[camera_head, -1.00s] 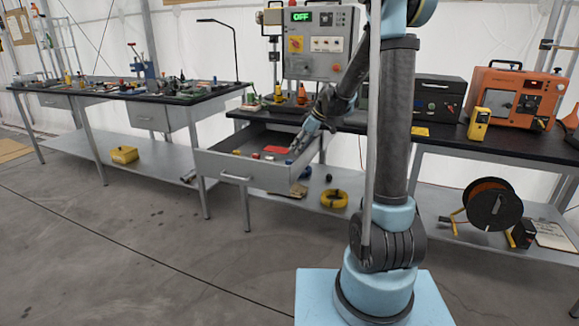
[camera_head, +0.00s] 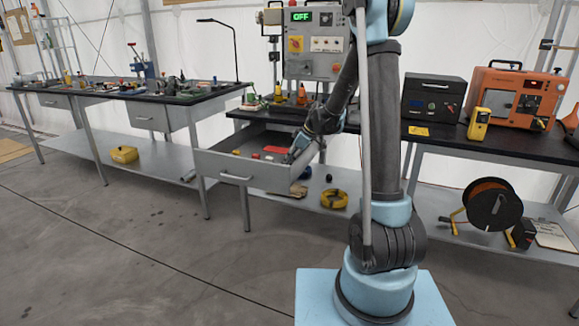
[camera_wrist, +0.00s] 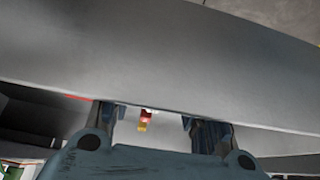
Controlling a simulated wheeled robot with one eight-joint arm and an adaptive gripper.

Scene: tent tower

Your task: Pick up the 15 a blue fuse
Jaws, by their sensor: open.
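The open drawer (camera_head: 237,179) sticks out from under the bench. I cannot make out a blue fuse for sure in either view. My gripper (camera_head: 290,158) is low over the right part of the drawer, and its tips are hard to see there. In the wrist view my gripper (camera_wrist: 152,118) is open, its two fingers apart with nothing held. A small red and yellow piece (camera_wrist: 145,120) shows beyond the gap between them. A grey drawer wall (camera_wrist: 160,55) fills much of that view.
A black case (camera_head: 432,98) and an orange unit (camera_head: 513,98) stand to the right. The floor in front is clear.

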